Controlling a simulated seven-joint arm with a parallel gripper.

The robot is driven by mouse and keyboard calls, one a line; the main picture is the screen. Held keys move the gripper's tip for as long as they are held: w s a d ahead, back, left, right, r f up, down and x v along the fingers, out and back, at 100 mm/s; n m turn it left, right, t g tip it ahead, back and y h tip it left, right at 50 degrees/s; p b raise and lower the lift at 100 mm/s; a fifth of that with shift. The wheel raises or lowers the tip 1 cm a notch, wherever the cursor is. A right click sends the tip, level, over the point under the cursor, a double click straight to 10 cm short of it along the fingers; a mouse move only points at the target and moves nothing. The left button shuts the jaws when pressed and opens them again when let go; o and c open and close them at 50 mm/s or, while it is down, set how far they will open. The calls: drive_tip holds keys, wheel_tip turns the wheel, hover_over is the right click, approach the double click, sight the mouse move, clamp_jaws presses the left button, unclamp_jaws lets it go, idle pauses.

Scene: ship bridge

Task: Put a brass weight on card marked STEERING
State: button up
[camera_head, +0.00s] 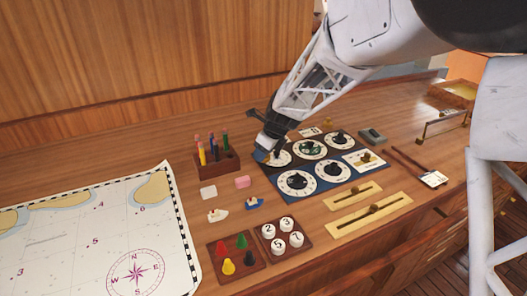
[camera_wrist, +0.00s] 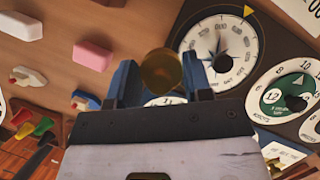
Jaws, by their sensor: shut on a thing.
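My gripper (camera_head: 266,152) is at the left edge of the dial panel, low over the table. In the wrist view its blue fingers (camera_wrist: 161,85) are shut on a round brass weight (camera_wrist: 162,70). In the head view the weight is mostly hidden by the gripper.
The dial panel (camera_head: 325,192) has several round dials. Left of it are a pen rack (camera_head: 217,163), pink block (camera_head: 242,182), white block (camera_head: 208,192) and two small boats. Trays of pegs and numbered discs stand in front, brass sliders (camera_head: 370,209) front right. A chart (camera_head: 95,235) covers the left.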

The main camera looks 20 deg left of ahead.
idle(0.3)
drive_tip(key=w+a+r, duration=0.2)
drive_tip(key=w, duration=1.6)
drive_tip(key=shift+a+r, duration=0.2)
drive_tip(key=shift+a, duration=0.15)
drive_tip(key=shift+f, duration=0.25)
drive_tip(key=shift+f, duration=2.85)
drive_tip(key=shift+f, duration=0.4)
drive_tip(key=o, duration=1.1)
drive_tip(key=shift+o, duration=0.2)
drive_tip(key=v, duration=0.7)
drive_tip(key=shift+r, duration=0.35)
